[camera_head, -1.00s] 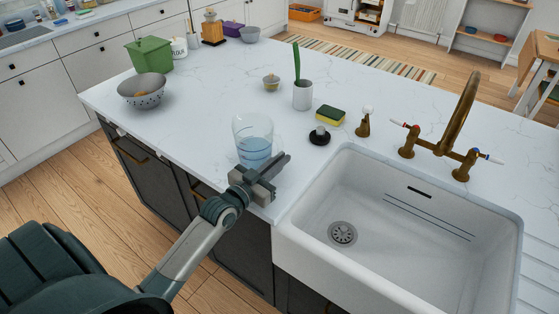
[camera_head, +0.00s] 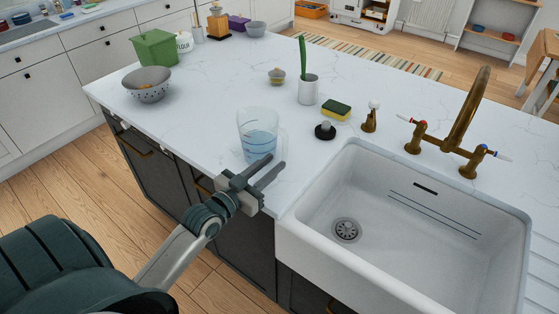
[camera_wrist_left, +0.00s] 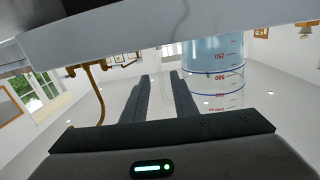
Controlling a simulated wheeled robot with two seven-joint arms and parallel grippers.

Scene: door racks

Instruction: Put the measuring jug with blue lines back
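The clear measuring jug (camera_head: 258,128) stands upright on the white worktop near its front edge, left of the sink, with bluish contents in its lower part. In the left wrist view the jug (camera_wrist_left: 216,75) shows blue lines and red markings, right of the fingers. My left gripper (camera_head: 278,160) is just in front of the jug at the worktop edge, its two fingers apart. The wrist view shows a gap between the fingers (camera_wrist_left: 160,85), with a faint clear curve there that may be the jug's handle; I cannot tell whether they touch. My right gripper is out of view.
The sink (camera_head: 400,225) and brass tap (camera_head: 465,110) are to the right. A colander (camera_head: 147,85) is at the left; worktop between is clear.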

